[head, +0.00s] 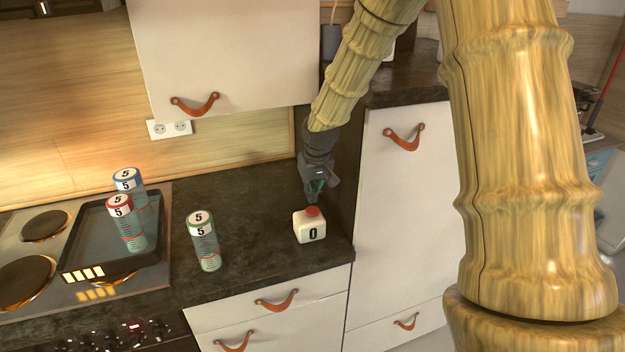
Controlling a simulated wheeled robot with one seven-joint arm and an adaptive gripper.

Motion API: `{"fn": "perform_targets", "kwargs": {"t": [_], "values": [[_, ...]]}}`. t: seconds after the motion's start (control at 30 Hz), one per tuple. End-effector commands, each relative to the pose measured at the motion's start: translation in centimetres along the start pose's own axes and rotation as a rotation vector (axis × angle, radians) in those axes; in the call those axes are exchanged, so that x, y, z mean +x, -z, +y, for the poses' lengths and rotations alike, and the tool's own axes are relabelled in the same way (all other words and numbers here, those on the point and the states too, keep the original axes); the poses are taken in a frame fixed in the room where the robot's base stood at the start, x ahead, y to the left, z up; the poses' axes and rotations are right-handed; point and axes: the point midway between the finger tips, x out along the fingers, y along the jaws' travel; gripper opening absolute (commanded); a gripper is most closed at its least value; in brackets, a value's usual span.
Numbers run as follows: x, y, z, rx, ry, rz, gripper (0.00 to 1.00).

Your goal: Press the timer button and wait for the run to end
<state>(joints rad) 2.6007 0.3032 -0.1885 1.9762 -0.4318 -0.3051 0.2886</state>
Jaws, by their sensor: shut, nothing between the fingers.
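The timer (310,228) is a small cream block with a "0" on its front face and a red button (312,211) on top. It stands on the dark countertop near the right front corner. My gripper (314,199) points down right above the red button. Its fingers are shut and empty. The fingertips are at or just over the button; I cannot tell whether they touch it.
A green-capped canister (204,240) marked "5" stands on the counter (258,205) left of the timer. A blue-capped canister (127,180) and a red-capped canister (122,214) stand in a dark tray (88,232) on the stove. A wall cabinet (220,50) hangs above.

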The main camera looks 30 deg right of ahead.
Motion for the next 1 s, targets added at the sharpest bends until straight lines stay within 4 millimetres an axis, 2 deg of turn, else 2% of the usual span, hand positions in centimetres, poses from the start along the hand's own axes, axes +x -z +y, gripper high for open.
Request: {"fn": "perform_targets", "kwargs": {"t": [0.3,0.77,1.0], "values": [[2.3,-0.7,0.0,0.0,0.0,-0.001,0.0],[2.8,-0.9,0.0,-0.001,0.0,0.0,0.0],[4.6,-1.4,0.0,0.0,-0.001,-0.001,0.0]]}}
